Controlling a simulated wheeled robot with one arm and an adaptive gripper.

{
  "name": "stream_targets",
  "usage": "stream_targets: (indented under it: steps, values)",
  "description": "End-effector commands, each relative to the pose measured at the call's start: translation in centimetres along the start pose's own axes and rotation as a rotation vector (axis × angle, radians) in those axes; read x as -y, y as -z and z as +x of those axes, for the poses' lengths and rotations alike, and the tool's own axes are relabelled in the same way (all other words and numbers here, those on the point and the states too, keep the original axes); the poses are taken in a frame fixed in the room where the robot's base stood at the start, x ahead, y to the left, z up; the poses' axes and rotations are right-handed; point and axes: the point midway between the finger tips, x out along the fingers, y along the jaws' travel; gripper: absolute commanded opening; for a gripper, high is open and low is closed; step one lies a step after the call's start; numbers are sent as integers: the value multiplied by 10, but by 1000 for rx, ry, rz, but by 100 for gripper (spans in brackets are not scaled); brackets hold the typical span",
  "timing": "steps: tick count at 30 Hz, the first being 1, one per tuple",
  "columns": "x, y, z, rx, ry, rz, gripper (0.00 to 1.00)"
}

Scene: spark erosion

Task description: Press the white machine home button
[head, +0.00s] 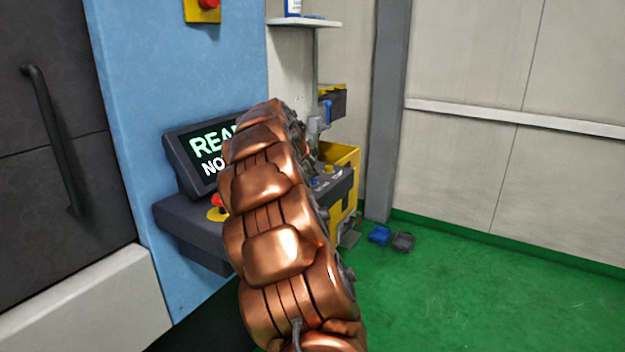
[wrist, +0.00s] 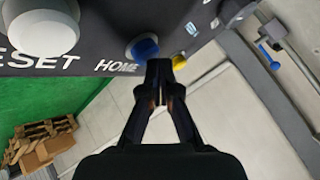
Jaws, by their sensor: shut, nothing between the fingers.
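In the wrist view a dark control panel (wrist: 85,52) carries a blue button (wrist: 143,47) beside the label HOME. A large white button (wrist: 45,35) sits by a label ending in ESET. My gripper (wrist: 160,82) is shut and empty, its tips just below and right of the blue button; I cannot tell whether they touch it. In the head view the dark console (head: 185,220) stands against the blue machine wall, with a small blue button (head: 315,182) on its right part. My copper arm covers much of it, and my gripper cannot be made out there.
A yellow button (wrist: 180,61) is close to the fingertips. A tilted screen (head: 190,160) and a red emergency knob (head: 217,205) are left of my arm. A yellow bin (head: 345,160) stands behind the console. Green floor (head: 480,290) lies open at right.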

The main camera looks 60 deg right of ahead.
Motion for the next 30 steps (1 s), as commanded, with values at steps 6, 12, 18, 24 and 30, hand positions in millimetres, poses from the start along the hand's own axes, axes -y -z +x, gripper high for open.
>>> stream_targets:
  steps: [6, 12, 18, 24, 30]
  values:
    - [-1, -1, 1, 1, -1, 0, 0]
    - [-1, -1, 1, 1, -1, 0, 0]
    - [1, 1, -1, 1, -1, 0, 0]
    - [5, 5, -7, 2, -2, 1, 0]
    - [7, 7, -10, 1, -2, 0, 0]
